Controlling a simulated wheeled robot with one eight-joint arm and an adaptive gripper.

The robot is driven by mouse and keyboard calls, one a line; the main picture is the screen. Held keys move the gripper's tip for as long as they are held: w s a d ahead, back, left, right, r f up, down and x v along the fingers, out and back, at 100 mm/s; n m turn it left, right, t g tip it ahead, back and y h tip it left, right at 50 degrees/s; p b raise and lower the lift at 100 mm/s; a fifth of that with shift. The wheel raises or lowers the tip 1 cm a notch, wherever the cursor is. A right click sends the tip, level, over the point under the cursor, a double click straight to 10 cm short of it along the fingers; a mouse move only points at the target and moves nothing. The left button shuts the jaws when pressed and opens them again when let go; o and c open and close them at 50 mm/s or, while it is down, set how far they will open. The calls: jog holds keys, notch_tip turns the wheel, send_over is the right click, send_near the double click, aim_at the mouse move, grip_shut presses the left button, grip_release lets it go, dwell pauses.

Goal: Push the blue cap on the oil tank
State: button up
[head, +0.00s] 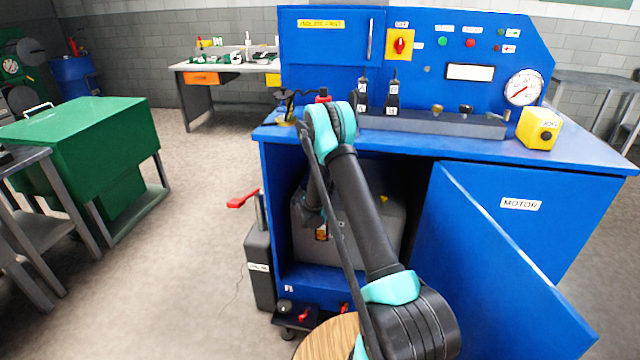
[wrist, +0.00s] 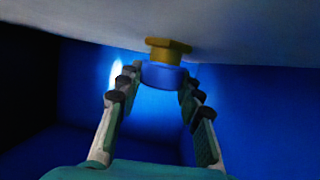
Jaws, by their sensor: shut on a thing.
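The blue cap (wrist: 163,76) sits below a brass hex fitting (wrist: 168,46) on the pale surface of the oil tank (wrist: 240,28) in the wrist view. My gripper (wrist: 159,80) has a finger on each side of the cap and is shut on it. In the head view the grey tank (head: 392,222) stands inside the open blue cabinet, partly behind my arm. The cap cannot be made out in the head view, and my fingertips are not clear there.
The blue bench top (head: 440,146) lies above the opening. A grey unit with a red handle (head: 243,200) stands left of the cabinet. A round wooden top (head: 325,340) is in front. Blue walls surround the gripper closely.

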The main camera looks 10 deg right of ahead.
jog(key=shift+f, duration=0.6)
jog(key=o, duration=0.8)
jog(key=shift+o, duration=0.2)
jog(key=shift+s, duration=0.15)
jog(key=v, duration=0.7)
jog(key=shift+s+a+r, duration=0.1)
jog(key=shift+a, duration=0.05)
